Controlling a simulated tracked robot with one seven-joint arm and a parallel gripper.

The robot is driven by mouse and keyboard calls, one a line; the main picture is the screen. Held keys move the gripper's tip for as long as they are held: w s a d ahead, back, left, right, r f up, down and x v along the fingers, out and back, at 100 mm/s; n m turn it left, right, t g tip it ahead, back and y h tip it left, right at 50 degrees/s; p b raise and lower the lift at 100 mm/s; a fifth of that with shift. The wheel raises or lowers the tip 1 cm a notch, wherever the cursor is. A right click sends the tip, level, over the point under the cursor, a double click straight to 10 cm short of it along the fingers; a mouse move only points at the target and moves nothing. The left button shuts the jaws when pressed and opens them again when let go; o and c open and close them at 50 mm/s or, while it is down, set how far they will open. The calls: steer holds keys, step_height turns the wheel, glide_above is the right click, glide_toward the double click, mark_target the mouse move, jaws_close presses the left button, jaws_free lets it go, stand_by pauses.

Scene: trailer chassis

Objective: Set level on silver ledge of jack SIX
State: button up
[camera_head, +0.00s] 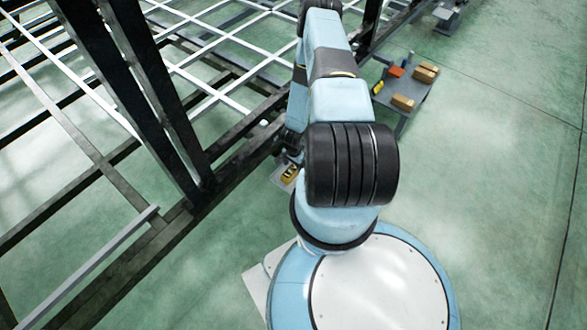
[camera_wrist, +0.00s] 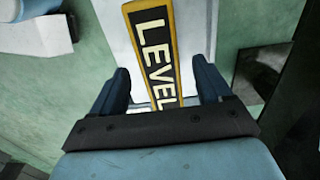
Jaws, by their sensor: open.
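The level is a yellow-edged bar with a black face lettered "LEVEL". In the wrist view the level (camera_wrist: 156,50) lies along a pale silver ledge (camera_wrist: 192,40), between the two blue fingers of my gripper (camera_wrist: 168,88). The fingers stand apart, with a gap showing on both sides of the level. My gripper is mostly hidden behind my arm there. No jack number can be read.
The dark chassis frame (camera_head: 165,240) with upright posts and a white grid (camera_head: 215,75) fills the left. A grey cart (camera_head: 405,115) carrying cardboard boxes (camera_head: 403,102) and an orange item (camera_head: 396,71) stands at the upper right. Green floor on the right is clear.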

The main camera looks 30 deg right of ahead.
mark_target(294, 168)
step_height(294, 168, up, 10)
steer(key=shift+f, duration=0.2)
stand_by(0.6)
